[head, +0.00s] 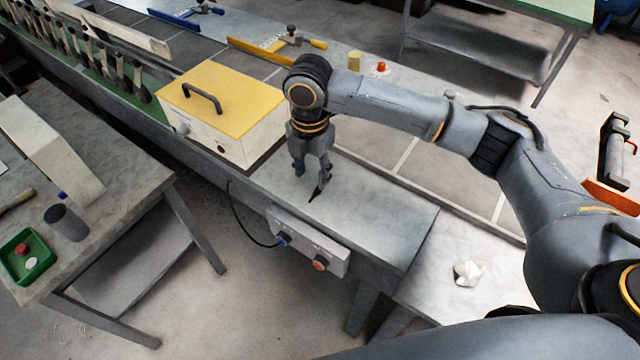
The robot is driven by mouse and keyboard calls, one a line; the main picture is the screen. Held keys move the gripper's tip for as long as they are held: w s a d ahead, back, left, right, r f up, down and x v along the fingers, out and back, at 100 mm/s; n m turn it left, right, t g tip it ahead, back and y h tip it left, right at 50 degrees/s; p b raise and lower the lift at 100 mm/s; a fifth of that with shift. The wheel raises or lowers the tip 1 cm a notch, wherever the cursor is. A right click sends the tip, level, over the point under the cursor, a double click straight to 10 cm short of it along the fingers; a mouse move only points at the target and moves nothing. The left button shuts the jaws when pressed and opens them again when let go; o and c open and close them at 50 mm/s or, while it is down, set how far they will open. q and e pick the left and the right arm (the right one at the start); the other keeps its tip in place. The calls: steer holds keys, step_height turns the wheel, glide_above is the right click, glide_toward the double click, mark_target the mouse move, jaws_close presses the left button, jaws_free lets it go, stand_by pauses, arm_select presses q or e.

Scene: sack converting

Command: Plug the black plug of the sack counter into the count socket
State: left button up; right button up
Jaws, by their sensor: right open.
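The sack counter appears to be the cream box with a yellow lid (240,92) and black handle, on the bench in the head view. A grey panel (300,240) on the bench's front side carries a blue fitting (283,239) and an orange-ringed fitting (320,263). I cannot tell which is the count socket. A black cable (238,215) hangs in a loop from the bench edge to the blue fitting. My right gripper (310,182) is open, pointing down over the bench top. A small dark shape lies at its fingertips; I cannot tell whether it is the black plug or a fingertip. My left gripper is out of view.
A yellow cylinder (354,61) and a red-topped button (381,68) stand behind my right arm. A crumpled white thing (467,273) lies on the lower surface at right. A side table at left holds a green tray (14,274) and a grey cup (66,223). Bench top right of the gripper is clear.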

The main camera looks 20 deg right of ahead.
mark_target(317, 190)
steer(key=shift+d+f+p, duration=0.2)
steer(key=shift+f+p, duration=0.2)
steer(key=shift+f, duration=0.2)
steer(key=shift+d+f+p, duration=0.2)
steer(key=shift+f+p, duration=0.2)
steer(key=shift+f, duration=0.15)
steer(key=shift+s+d+f+p, duration=0.15)
steer(key=shift+f+p, duration=0.25)
steer(key=shift+f, duration=1.3)
jaws_close()
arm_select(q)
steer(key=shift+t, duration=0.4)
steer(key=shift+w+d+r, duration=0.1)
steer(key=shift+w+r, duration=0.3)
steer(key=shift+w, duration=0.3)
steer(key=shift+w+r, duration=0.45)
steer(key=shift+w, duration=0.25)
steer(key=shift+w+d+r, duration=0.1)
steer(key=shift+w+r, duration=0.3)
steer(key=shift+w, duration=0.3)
arm_select(e)
steer(key=shift+r, duration=0.1)
